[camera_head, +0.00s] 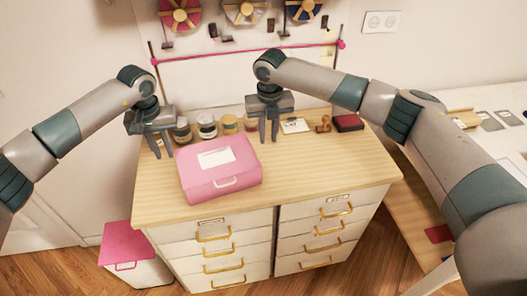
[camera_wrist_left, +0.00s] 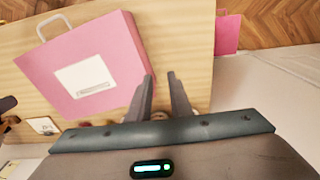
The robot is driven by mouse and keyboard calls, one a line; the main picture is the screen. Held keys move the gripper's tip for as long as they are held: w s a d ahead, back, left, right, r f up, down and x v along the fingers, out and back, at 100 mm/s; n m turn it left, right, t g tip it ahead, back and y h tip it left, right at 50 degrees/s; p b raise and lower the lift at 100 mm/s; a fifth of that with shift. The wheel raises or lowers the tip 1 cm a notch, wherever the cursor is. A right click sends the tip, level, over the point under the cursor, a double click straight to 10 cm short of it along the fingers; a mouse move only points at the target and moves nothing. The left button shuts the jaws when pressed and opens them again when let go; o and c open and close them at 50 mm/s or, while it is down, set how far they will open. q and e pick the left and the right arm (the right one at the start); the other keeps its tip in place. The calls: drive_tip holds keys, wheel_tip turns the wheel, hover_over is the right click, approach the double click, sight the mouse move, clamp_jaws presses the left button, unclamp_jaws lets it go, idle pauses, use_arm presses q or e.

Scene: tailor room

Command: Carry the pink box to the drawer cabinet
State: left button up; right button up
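The pink box (camera_head: 220,178) with a white label and a white handle rests on the wooden top of the drawer cabinet (camera_head: 320,176). My left gripper (camera_head: 162,152) is above the cabinet top at the box's back left corner, with its two fingers apart and nothing between them. In the left wrist view the pink box (camera_wrist_left: 75,68) lies beside the open fingers (camera_wrist_left: 162,82), clear of the gap between them. My right gripper (camera_head: 269,138) is behind the box's back right corner, fingers pointing down with a gap between them and nothing held.
Several jars (camera_head: 207,126) stand along the back of the cabinet top, with a white card (camera_head: 294,126) and a dark red box (camera_head: 347,122) to the right. A pink-lidded bin (camera_head: 129,244) stands on the floor at left. The cabinet top right of the box is clear.

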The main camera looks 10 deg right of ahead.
use_arm(q)
drive_tip(key=shift+r, duration=0.1)
wheel_tip(320, 180, up, 12)
drive_tip(key=shift+s, duration=0.45)
idle(0.5)
use_arm(e)
wheel_tip(320, 180, up, 12)
drive_tip(key=shift+s, duration=0.45)
drive_tip(key=shift+f, duration=0.1)
idle(0.6)
